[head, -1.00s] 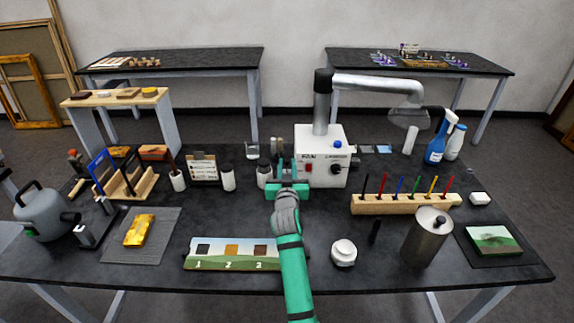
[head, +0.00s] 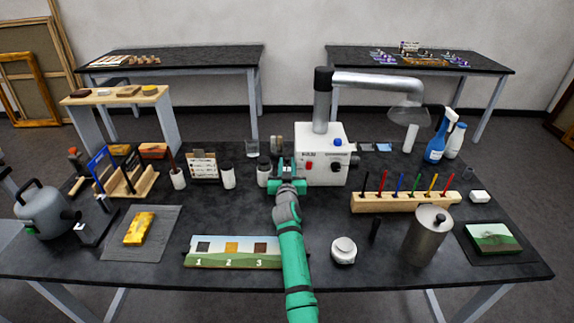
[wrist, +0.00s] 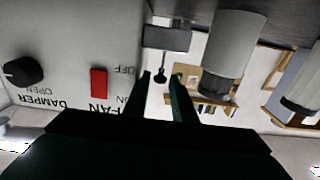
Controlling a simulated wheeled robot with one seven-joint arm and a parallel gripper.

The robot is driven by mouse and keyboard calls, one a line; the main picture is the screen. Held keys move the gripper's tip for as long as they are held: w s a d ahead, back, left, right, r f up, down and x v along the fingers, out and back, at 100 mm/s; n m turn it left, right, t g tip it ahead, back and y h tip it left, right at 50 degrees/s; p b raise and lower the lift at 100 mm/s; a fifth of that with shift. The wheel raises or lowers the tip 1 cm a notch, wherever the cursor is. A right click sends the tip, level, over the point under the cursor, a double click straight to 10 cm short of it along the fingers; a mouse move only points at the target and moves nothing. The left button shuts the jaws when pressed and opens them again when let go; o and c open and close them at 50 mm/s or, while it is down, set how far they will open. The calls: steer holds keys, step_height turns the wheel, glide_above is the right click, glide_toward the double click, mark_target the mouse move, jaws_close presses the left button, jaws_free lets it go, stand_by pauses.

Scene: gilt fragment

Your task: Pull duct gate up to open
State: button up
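The white fan box (head: 335,172) stands mid-table with a red switch, a black knob and a grey duct (head: 322,105) rising from its top. In the wrist view the box (wrist: 90,35) is upside down, with FAN and DAMPER lettering. A grey block (wrist: 167,38) shows beside the box, with a small dark ball-ended pull (wrist: 160,76); I take this for the duct gate, but cannot be sure. My gripper (wrist: 162,78) is open with a narrow gap, its fingertips either side of the pull in the picture. Contact cannot be told. My gripper (head: 286,170) hides this spot in the head view.
A rack of coloured tools (head: 400,203) lies right, with a metal canister (head: 427,235) in front. A numbered sample board (head: 215,258) lies in front, left of my arm.

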jaws_close()
steer(key=shift+r, duration=1.25)
jaws_free()
steer(key=shift+s, duration=0.1)
steer(key=s, duration=1)
steer(key=shift+s, duration=0.35)
